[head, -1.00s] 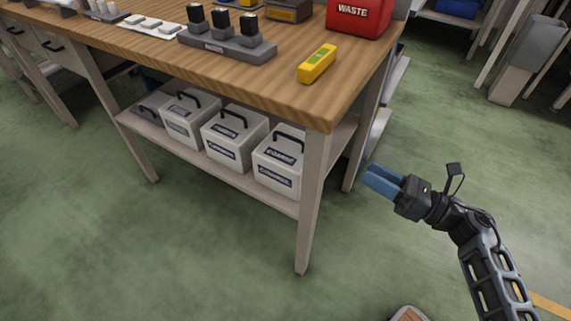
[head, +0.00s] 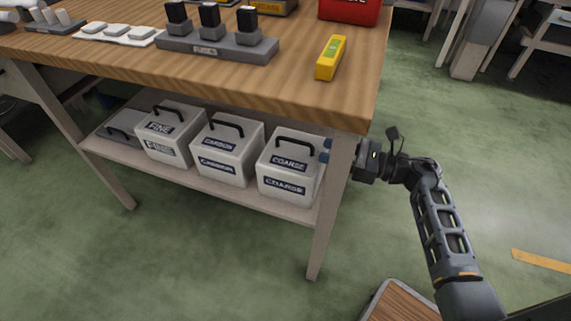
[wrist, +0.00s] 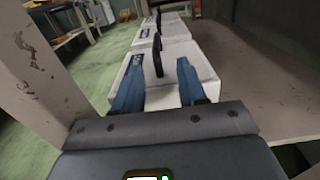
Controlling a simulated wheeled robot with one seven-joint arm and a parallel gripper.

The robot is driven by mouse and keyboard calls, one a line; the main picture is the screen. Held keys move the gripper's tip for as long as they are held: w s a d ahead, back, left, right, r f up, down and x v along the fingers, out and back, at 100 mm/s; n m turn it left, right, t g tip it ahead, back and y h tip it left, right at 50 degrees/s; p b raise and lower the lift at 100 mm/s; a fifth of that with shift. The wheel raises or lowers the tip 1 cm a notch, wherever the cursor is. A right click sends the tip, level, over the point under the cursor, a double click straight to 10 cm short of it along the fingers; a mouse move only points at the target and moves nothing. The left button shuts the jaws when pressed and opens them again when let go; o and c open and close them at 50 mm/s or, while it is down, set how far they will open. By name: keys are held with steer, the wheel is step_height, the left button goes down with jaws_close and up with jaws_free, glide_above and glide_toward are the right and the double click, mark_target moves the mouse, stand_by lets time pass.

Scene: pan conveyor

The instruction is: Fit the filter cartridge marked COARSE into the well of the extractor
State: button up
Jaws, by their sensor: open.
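The filter cartridge marked COARSE (head: 285,187) is a white box with a black top handle. It stands upright on the shelf under the workbench, at the right end of a row. In the wrist view the nearest white box (wrist: 159,99) lies just ahead, its black handle (wrist: 157,58) between the lines of my blue fingers. My gripper (head: 326,150) is open and empty at the right end of the shelf, partly hidden behind the table leg; its spread fingers also show in the wrist view (wrist: 159,62). I cannot tell whether they touch the box. I cannot identify the extractor.
Cartridges marked CARBON (head: 224,167) and FINE (head: 168,140) stand left of COARSE, with a grey handled item (head: 117,130) beyond. A table leg (head: 333,205) is close to my gripper. The benchtop (head: 290,78) holds a fuse block (head: 217,49) and a yellow device (head: 331,57).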

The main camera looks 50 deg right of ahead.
mark_target(304, 144)
steer(key=x, duration=0.7)
steer(key=shift+a+r, duration=0.25)
steer(key=shift+r, duration=0.05)
steer(key=shift+c, duration=0.5)
jaws_close()
stand_by(0.6)
